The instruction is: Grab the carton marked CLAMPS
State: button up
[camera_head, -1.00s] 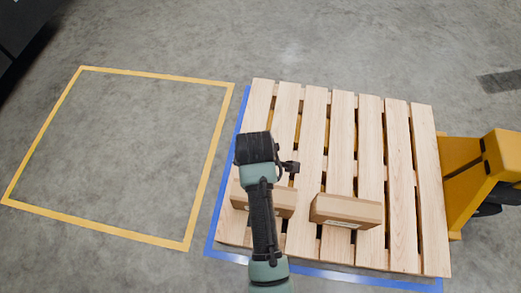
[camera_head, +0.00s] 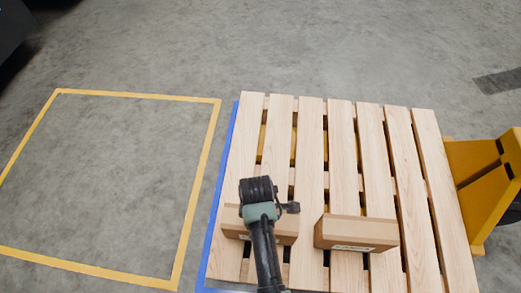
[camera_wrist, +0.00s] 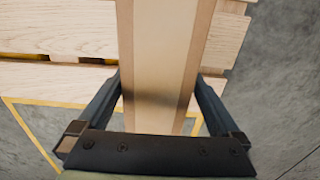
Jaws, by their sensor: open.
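Two brown cartons lie on the wooden pallet. The left carton (camera_head: 286,226) is partly covered by my arm in the head view. The right carton (camera_head: 355,233) stands clear of the arm, with a pale label on its front side. The print on the labels is too small to read, so I cannot tell which one says CLAMPS. In the wrist view my gripper (camera_wrist: 158,85) is open, with one finger on each side of a carton (camera_wrist: 160,50), apparently the left one. Whether the fingers touch it I cannot tell.
The pallet (camera_head: 310,150) has slats with gaps and lies inside a blue floor line (camera_head: 222,180). A yellow-framed floor area (camera_head: 110,185) to the left is empty. A yellow pallet jack (camera_head: 475,185) stands at the right. The far part of the pallet is clear.

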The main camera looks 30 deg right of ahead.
jog(key=shift+s+d+f+b, duration=0.1)
jog(key=shift+d+f+b, duration=0.1)
jog(key=shift+f+b, duration=1.1)
jog(key=shift+d+f+b, duration=0.2)
jog(key=shift+f+b, duration=1)
jog(key=shift+f, duration=0.1)
jog(key=shift+r, duration=0.1)
grip_shut()
